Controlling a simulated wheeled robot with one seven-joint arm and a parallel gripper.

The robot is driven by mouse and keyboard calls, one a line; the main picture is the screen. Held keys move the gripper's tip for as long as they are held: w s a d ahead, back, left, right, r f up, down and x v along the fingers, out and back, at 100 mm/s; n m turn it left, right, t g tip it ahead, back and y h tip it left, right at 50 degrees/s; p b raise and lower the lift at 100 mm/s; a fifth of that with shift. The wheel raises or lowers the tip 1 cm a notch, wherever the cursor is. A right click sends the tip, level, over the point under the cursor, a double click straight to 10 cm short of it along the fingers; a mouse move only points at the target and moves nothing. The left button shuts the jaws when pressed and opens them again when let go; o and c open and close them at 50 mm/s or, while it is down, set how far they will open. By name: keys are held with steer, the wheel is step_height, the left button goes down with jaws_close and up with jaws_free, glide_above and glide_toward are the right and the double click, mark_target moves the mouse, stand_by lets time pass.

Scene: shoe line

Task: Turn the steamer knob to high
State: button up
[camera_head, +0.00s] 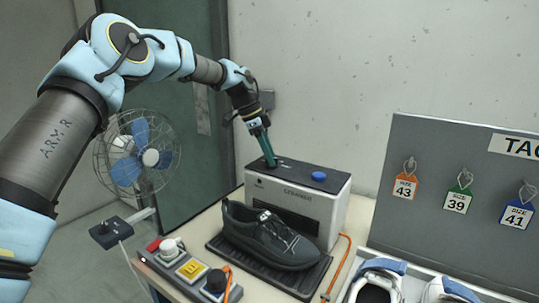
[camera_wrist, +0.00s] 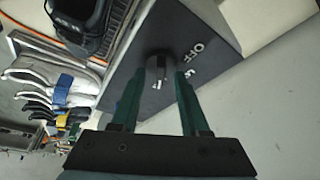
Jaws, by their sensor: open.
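The steamer (camera_head: 294,203) is a light box with a black top and a blue round button (camera_head: 319,176) on it. Its top panel also fills the middle of the wrist view (camera_wrist: 205,75). The knob (camera_wrist: 157,66) is dark grey and stands on that panel, with the white word OFF and other small marks beside it. My gripper (camera_head: 270,164) reaches down to the steamer's top at the left. In the wrist view my gripper (camera_wrist: 160,74) is open, with one green finger on each side of the knob. I cannot tell whether the fingers touch it. The knob's pointer direction is unclear.
A black shoe (camera_head: 268,238) sits on a dark tray in front of the steamer. A control panel (camera_head: 190,270) with knobs and buttons is at the front left. White shoes (camera_head: 375,285) and a tag board (camera_head: 440,220) are at the right. A fan (camera_head: 135,155) stands behind.

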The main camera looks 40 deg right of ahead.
steer(key=shift+r, duration=0.1)
steer(key=b+v, duration=0.2)
steer(key=v, duration=0.8)
steer(key=shift+a+r+b, duration=0.15)
steer(key=shift+r+b, duration=0.1)
steer(key=shift+b, duration=0.05)
steer(key=shift+w, duration=0.15)
